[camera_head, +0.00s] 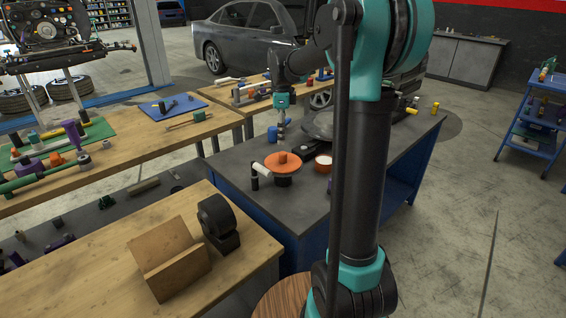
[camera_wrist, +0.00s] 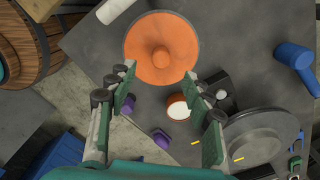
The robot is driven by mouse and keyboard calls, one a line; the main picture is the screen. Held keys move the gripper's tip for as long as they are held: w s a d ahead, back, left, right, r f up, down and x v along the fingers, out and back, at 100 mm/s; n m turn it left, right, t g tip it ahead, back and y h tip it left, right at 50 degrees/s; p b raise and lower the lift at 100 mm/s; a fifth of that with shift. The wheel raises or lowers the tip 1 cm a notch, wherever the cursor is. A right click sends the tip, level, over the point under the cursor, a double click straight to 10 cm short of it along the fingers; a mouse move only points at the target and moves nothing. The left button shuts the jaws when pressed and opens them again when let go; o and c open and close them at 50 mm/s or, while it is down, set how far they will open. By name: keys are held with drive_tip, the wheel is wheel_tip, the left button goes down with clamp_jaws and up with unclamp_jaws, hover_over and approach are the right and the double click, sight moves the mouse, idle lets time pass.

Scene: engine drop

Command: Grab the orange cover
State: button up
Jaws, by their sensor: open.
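The orange cover (camera_head: 283,160) is a round disc with a raised knob in its middle. It sits on a dark base on the dark-topped workbench (camera_head: 235,170). In the wrist view the orange cover (camera_wrist: 160,62) lies just beyond my fingertips, fully visible. My gripper (camera_wrist: 162,80) is open and empty, its green-padded fingers spread apart. In the head view my gripper (camera_head: 281,122) hangs above the bench, behind the cover and apart from it.
A small orange cup with a white top (camera_head: 323,162) stands right of the cover. A white cylinder (camera_head: 261,168) is close on its left. A grey round disc (camera_wrist: 255,138) and a blue part (camera_wrist: 294,62) lie nearby. Purple pieces (camera_wrist: 161,139) also lie on the bench.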

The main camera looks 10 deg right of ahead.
sight(283, 153)
wheel_tip(283, 153, down, 4)
drive_tip(key=shift+r, duration=0.2)
drive_tip(key=shift+w+d+f, duration=0.1)
drive_tip(key=shift+d+f, duration=0.05)
drive_tip(key=shift+f, duration=1.15)
drive_tip(key=shift+d+f, duration=0.15)
drive_tip(key=shift+f, duration=1.1)
clamp_jaws()
drive_tip(key=shift+r, duration=0.1)
